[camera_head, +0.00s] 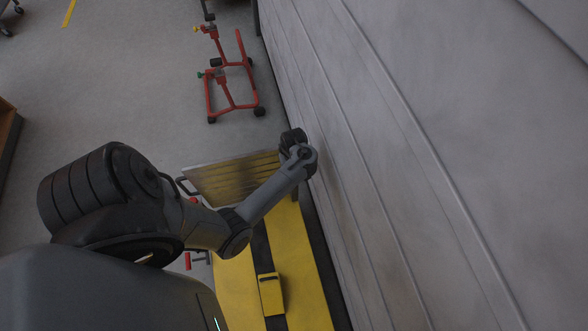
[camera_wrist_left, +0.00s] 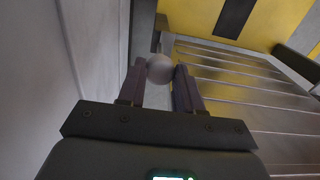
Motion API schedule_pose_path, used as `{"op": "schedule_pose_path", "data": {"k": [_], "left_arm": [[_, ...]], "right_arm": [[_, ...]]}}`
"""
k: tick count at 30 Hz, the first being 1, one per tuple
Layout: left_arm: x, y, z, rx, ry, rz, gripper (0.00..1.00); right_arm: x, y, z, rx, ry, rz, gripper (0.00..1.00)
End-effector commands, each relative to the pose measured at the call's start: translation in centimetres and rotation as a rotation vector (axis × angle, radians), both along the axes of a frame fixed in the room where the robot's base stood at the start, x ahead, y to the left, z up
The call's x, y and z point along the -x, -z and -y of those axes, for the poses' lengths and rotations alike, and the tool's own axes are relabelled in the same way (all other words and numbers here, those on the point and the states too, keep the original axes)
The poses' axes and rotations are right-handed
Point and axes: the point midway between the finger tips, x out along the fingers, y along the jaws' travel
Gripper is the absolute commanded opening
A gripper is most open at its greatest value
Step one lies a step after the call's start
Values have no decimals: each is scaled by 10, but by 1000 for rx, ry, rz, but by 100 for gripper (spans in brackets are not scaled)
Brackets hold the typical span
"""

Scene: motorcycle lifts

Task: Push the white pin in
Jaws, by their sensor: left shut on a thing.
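The white pin (camera_wrist_left: 160,69) shows in the left wrist view as a pale rounded head between my fingertips; the rest of it is hidden. My left gripper (camera_wrist_left: 160,74) is shut on this head, with a dark finger on either side. In the head view my left arm reaches to the grey wall, and its wrist hides the gripper and the pin. A yellow motorcycle lift (camera_head: 300,260) lies below the arm, and its yellow surface also shows at the top of the left wrist view (camera_wrist_left: 190,15). My right gripper is not in view.
A grey panelled wall (camera_head: 450,150) stands close to my left wrist. A ribbed ramp plate (camera_head: 225,180) lies beside the arm; a ribbed panel (camera_wrist_left: 245,100) fills the right of the wrist view. A red wheeled stand (camera_head: 233,90) is farther off. Open floor lies at upper left.

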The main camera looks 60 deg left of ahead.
Motion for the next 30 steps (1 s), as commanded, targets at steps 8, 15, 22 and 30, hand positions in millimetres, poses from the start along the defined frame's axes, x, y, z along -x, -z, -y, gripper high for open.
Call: {"op": "schedule_pose_path", "data": {"k": [8, 15, 22, 30], "left_arm": [[1, 29, -2, 0, -4, -6, 0], [0, 49, 0, -1, 0, 1, 0], [1, 50, 0, -2, 1, -3, 0], [1, 49, 0, 0, 0, -1, 61]], "right_arm": [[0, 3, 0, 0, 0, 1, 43], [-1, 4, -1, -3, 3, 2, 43], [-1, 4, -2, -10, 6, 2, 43], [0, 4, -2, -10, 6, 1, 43]]}}
